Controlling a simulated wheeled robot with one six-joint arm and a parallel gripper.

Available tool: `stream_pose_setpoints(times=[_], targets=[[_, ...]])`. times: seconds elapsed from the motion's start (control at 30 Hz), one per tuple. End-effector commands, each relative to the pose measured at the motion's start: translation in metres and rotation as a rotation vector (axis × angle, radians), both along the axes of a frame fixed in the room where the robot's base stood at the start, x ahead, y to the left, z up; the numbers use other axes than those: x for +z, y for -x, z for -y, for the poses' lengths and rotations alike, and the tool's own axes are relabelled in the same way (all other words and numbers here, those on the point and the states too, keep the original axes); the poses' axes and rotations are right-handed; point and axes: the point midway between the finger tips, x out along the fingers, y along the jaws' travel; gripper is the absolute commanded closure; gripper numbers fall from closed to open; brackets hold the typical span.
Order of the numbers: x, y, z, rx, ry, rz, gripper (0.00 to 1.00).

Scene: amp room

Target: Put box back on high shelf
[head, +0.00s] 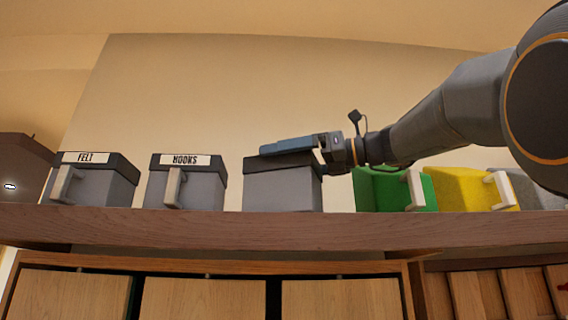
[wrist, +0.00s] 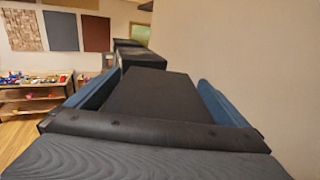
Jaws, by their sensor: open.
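A grey box (head: 282,190) with a dark lid stands upright on the high wooden shelf (head: 200,227), third from the left among the grey boxes. No label or handle shows on its front face. My gripper (head: 266,149) reaches in from the right at lid height, with its blue fingers along the box's top. In the wrist view the dark lid (wrist: 150,98) lies between the two open fingers (wrist: 157,78), one on each side. Whether either finger touches the lid, I cannot tell.
Grey boxes labelled FELT (head: 105,185) and HOOKS (head: 205,190) stand to the left, with a gap before mine. Green (head: 385,190) and yellow (head: 460,187) bins stand to the right under my arm. A wall (head: 250,90) is behind. Wooden cabinets (head: 175,297) are below.

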Motion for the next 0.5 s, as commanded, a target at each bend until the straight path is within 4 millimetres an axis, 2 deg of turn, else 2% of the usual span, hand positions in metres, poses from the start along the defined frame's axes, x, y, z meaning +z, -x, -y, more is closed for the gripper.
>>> stream_pose_setpoints(times=[0.17,0.5], targets=[[-0.003,0.008,0.023,-0.004,0.000,0.001,0.00],[-0.002,0.035,0.082,-0.005,0.001,0.000,0.00]])
